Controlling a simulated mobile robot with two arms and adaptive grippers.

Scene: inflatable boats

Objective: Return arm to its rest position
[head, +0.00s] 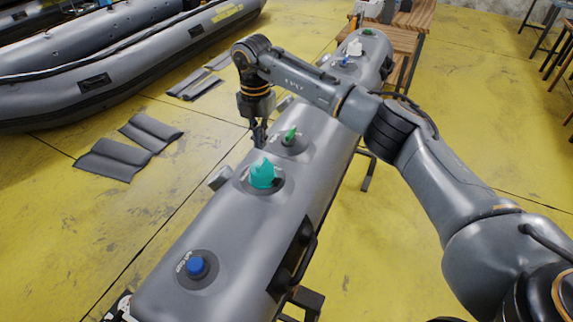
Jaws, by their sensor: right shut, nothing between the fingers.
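My right arm comes in from the right, bends over the grey inflatable tube (225,243) and points down at its far end. My right gripper (257,140) is shut and empty. It hangs near the tube's left side, just left of the green piece (291,133) as seen here. A teal cap (263,173) sits on a round patch nearer to me. A blue cap (196,266) sits on the nearest patch. Whether the fingertips touch the tube cannot be told. My left gripper is not in view.
A large grey inflatable boat (95,82) lies at the upper left. Dark folded pads (112,159) lie on the yellow floor. A wooden bench (412,20) stands beyond the tube, with stools (556,45) at the upper right. A black handle (291,258) sits on the tube's right side.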

